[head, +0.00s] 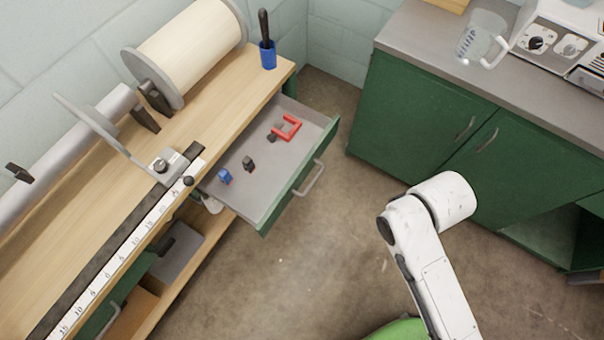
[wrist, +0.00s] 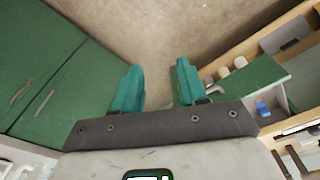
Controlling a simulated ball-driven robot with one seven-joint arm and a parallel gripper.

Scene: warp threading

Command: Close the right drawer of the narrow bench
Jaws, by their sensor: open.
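The narrow bench (head: 226,98) has a wooden top and stands at the left in the head view. Its right drawer (head: 297,191) is pulled out, with a green front, a metal bar handle (head: 310,178) and a grey inside. A red U-shaped piece (head: 287,127), a blue item (head: 225,176) and small dark items lie in it. In the wrist view the drawer's green front (wrist: 247,85) shows at the right. My gripper (wrist: 158,85) shows two teal fingers, apart and empty, over the floor, beside the drawer and not touching it. My gripper is hidden in the head view.
A green cabinet (head: 431,115) with a grey top stands at the right, holding a glass jug (head: 482,38) and a white device (head: 560,40). A large cream roll (head: 193,50) and a blue cup (head: 267,54) are on the bench. Bare floor (head: 335,235) lies between bench and cabinet.

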